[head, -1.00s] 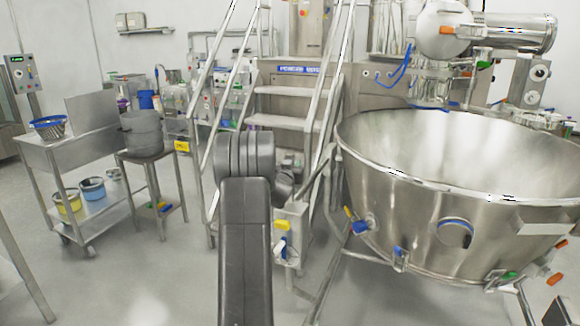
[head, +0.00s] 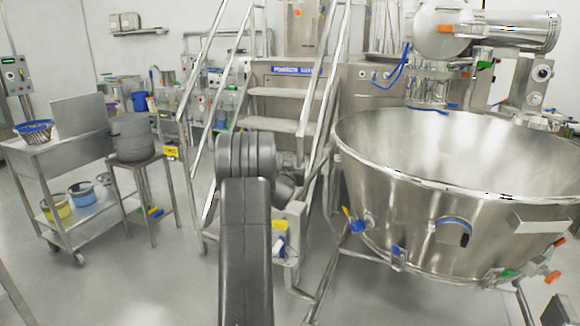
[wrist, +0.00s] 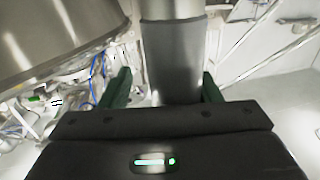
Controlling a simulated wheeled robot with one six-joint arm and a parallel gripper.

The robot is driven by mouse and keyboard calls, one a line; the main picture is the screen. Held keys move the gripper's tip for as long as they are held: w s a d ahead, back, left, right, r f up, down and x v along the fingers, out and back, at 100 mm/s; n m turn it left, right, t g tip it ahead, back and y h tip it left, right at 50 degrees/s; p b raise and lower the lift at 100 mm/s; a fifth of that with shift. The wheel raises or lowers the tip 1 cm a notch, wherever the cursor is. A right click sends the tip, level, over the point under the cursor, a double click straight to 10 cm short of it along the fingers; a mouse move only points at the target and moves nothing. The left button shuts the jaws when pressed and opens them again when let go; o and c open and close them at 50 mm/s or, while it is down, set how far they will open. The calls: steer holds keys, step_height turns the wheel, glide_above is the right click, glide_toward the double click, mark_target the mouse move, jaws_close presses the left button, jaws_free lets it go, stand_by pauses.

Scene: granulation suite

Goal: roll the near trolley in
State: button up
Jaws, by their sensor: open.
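A stainless steel trolley (head: 78,152) stands at the left in the head view, upright on castors, with a raised back panel and a lower shelf. A blue-rimmed bowl (head: 36,132) is on its top, and several small buckets are on its lower shelf. A large steel bowl (head: 400,200) on a tubular frame fills the right; whether that frame has wheels is hidden. My gripper (wrist: 165,90) shows in the wrist view with two green fingers spread apart. A grey cylinder (wrist: 175,62) shows between or beyond them; I cannot tell whether they touch it. My gripper's fingers are hidden in the head view.
A stool (head: 150,185) holding a grey pot (head: 133,138) stands close to the trolley's right side. Steps (head: 282,120) with steel handrails rise at the centre back. A control post (head: 18,75) is at far left. Pale floor (head: 130,275) is clear at front left.

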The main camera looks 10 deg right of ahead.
steer(key=shift+w+a+r, duration=0.1)
steer(key=shift+a+r, duration=0.1)
stand_by(0.3)
steer(key=b+v, duration=0.1)
steer(key=v, duration=1.2)
steer(key=shift+s, duration=0.4)
steer(key=shift+a, duration=0.1)
